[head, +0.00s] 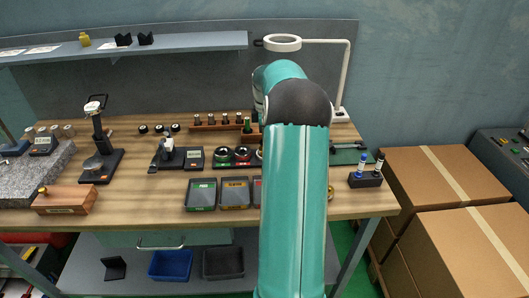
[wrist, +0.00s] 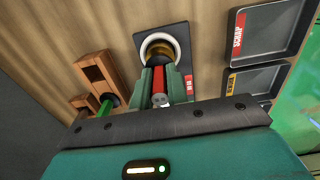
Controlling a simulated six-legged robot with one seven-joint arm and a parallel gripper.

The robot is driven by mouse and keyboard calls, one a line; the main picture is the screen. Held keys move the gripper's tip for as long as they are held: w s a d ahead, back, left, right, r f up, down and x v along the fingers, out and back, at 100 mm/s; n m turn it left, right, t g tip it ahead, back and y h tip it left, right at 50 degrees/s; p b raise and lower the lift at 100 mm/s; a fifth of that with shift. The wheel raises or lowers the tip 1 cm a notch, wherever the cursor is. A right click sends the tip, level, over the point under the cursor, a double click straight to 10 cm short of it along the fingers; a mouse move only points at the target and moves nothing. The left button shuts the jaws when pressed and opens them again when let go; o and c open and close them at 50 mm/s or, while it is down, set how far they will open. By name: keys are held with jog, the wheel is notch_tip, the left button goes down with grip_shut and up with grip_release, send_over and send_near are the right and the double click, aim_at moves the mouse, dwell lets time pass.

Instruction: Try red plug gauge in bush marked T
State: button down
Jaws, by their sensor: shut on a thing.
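In the wrist view my gripper (wrist: 159,78) is shut on the red plug gauge (wrist: 158,82), whose grey end faces the camera. Beyond the fingertips is a bush (wrist: 146,47), a pale ring with a brass-coloured middle, on a dark holder (wrist: 179,37). The gauge lines up with the ring, but I cannot tell whether its far end is inside. No letter T is readable. In the head view my arm hides the gripper and gauge. Bushes (head: 223,154) stand on a dark holder left of my arm.
A wooden rack (wrist: 97,72) with a green gauge (wrist: 105,104) is left of the gripper. A red-labelled scrap tray (wrist: 272,32) and a yellow-labelled tray (wrist: 250,82) lie to the right.

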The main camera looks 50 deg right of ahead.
jog(key=shift+r, duration=0.1)
dwell(0.7)
jog(key=shift+r, duration=0.35)
jog(key=shift+r, duration=1.05)
jog(key=shift+r, duration=2.45)
